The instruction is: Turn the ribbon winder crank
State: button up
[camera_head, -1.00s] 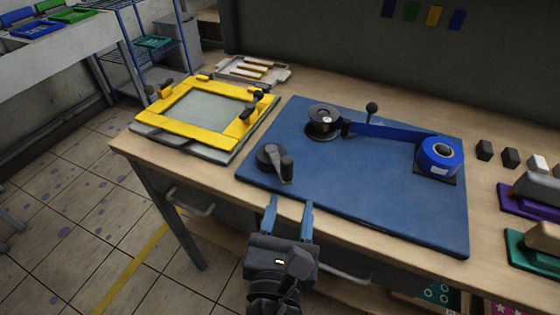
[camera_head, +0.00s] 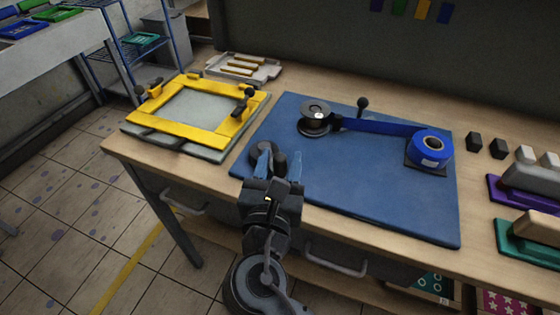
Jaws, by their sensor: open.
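The ribbon winder crank (camera_head: 265,151) is a dark round knob with a short upright handle, at the left front of the blue board (camera_head: 350,195). My gripper (camera_head: 280,163) is open, with its two blue fingers on either side of the crank handle. I cannot tell whether they touch it. The body of my gripper hides the front of the crank. The dark winder spool (camera_head: 314,117) stands behind, with a blue ribbon (camera_head: 380,126) running right from it to a blue ribbon roll (camera_head: 429,150).
A small black-knobbed lever (camera_head: 362,106) stands behind the ribbon. A yellow printing frame (camera_head: 170,126) lies at the left, with a tray (camera_head: 240,69) behind it. Dark and pale blocks and stamps (camera_head: 530,232) sit at the right. The board's front middle is clear.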

jog(key=shift+c, duration=0.5)
grip_shut()
jog(key=shift+a+h, duration=0.2)
jog(key=shift+h, duration=0.1)
